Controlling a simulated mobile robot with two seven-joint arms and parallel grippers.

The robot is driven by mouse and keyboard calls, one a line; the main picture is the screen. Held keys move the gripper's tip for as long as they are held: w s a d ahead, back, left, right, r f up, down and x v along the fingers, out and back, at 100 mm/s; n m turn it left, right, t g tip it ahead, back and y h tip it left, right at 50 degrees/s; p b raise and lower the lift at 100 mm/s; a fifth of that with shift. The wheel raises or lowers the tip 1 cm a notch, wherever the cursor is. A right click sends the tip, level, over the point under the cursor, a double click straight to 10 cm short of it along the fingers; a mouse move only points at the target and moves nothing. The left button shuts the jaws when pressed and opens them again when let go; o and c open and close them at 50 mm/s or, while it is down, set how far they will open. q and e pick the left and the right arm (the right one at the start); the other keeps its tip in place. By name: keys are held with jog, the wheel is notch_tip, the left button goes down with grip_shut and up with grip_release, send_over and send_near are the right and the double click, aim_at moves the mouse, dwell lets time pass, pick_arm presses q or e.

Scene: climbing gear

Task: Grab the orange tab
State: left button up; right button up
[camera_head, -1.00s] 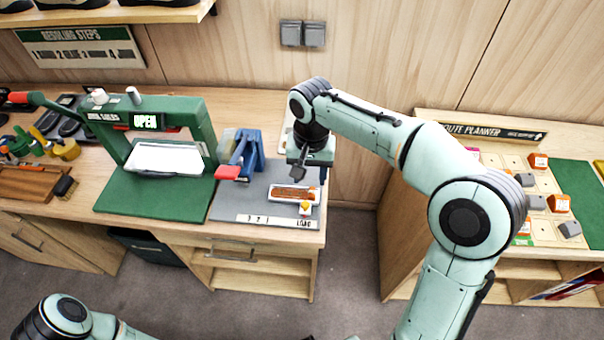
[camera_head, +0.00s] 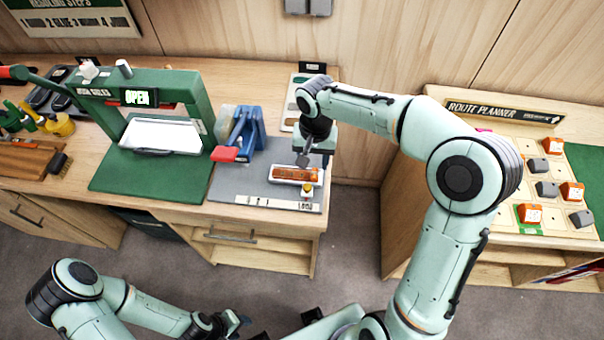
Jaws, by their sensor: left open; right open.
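A white tray (camera_head: 321,178) holding an orange-brown strip (camera_head: 296,173) lies on a grey mat at the front right of the left bench. A small yellow-orange piece on a white base (camera_head: 307,189) sits just in front of it. I cannot tell which of these, if any, is the orange tab. My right gripper (camera_head: 303,159) is open and points down just above the back edge of the tray, apparently empty. My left gripper (camera_head: 238,324) is low in the view, in front of the bench and far from the tray; its fingers are small and partly unclear.
A blue device with a red lever (camera_head: 239,138) stands left of the tray. A green press with an OPEN sign (camera_head: 205,105) is further left. At right, a route planner board (camera_head: 505,190) carries orange and grey blocks. Open floor lies between the benches.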

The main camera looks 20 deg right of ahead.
aim_at(314, 173)
jog(key=f, duration=0.5)
jog(key=shift+s+d, duration=0.15)
jog(key=shift+d, duration=0.1)
jog(key=shift+r, duration=0.1)
grip_shut()
jog(key=shift+r, duration=0.1)
